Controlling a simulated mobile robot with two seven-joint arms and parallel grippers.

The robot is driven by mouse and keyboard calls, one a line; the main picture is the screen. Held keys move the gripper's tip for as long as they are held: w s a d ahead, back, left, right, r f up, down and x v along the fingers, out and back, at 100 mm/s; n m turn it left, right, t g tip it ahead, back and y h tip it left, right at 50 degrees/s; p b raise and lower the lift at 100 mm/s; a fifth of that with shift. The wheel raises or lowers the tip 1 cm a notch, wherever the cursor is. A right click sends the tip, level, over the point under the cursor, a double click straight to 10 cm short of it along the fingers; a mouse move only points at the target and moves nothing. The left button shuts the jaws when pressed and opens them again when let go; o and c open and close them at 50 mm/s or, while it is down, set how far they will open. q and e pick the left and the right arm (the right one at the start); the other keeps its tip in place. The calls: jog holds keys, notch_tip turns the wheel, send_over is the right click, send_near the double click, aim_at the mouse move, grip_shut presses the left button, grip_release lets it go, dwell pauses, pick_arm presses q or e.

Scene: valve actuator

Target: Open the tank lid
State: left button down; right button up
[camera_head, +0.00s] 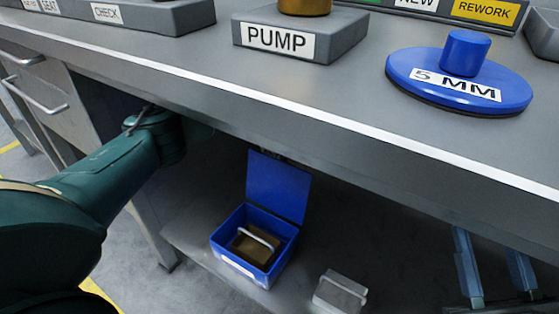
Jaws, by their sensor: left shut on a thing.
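No part is marked as a tank. A round blue disc lid with a knob (456,84), labelled "5 MM", lies flat on the bench top at the right. Below the bench, a blue box (222,240) has its hinged blue lid (278,187) standing up, open. A brown block with a pale handle (247,246) sits inside it. My right gripper is not in view.
The grey bench top (190,62) has a pale front edge. A grey block labelled "PUMP" (300,38) and trays stand along the back. Drawers with bar handles (40,98) are at the left. A small grey box with a handle (340,293) is on the lower shelf.

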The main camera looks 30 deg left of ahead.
pick_arm(q)
jog(key=shift+w+d+f, duration=0.1)
jog(key=shift+w+f, duration=0.2)
jog(key=shift+f, duration=0.15)
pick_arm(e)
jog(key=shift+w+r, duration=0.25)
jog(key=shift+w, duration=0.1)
pick_arm(q)
jog(key=c, duration=1.5)
grip_release()
jog(key=shift+w+f, duration=0.1)
jog(key=shift+r, duration=0.2)
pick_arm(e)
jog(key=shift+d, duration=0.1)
